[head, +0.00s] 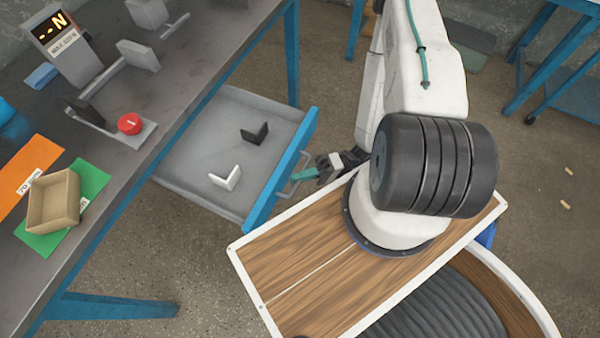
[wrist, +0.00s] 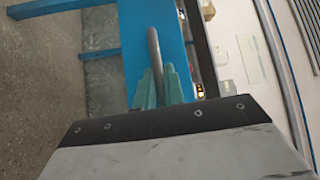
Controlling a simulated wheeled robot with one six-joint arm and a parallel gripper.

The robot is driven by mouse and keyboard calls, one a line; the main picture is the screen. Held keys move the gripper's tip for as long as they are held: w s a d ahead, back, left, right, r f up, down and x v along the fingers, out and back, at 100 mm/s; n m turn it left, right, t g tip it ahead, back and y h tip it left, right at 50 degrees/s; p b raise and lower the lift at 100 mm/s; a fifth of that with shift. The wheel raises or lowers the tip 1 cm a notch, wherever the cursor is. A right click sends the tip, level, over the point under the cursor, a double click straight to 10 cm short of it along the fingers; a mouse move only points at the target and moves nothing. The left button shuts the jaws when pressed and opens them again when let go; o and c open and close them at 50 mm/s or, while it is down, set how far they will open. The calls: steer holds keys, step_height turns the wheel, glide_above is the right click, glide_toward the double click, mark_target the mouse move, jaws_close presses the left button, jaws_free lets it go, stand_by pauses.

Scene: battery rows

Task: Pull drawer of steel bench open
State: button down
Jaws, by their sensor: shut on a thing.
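The drawer (head: 190,160) of the steel bench stands well out from under the bench top. It has a grey tray and a blue front (head: 283,172). A black L-shaped piece (head: 254,133) and a white L-shaped piece (head: 226,178) lie inside it. My gripper (head: 305,174) is at the drawer's metal handle (head: 291,187), on the outer side of the front. In the wrist view its green fingertips (wrist: 161,88) are closed around the handle bar (wrist: 153,50), with the blue front behind. My wrist hides part of the handle.
The steel bench top (head: 110,190) holds a force gauge (head: 65,45), a red button (head: 129,124), a green mat (head: 95,180) with a cardboard tray (head: 54,201), and an orange mat (head: 25,178). My wooden-topped base stands close to the drawer front. Floor shows at right.

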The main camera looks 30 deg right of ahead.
steer(key=c, duration=1.5)
jaws_free()
steer(key=shift+d, duration=0.1)
steer(key=v, duration=0.7)
steer(key=shift+d+f, duration=0.1)
steer(key=shift+d, duration=0.25)
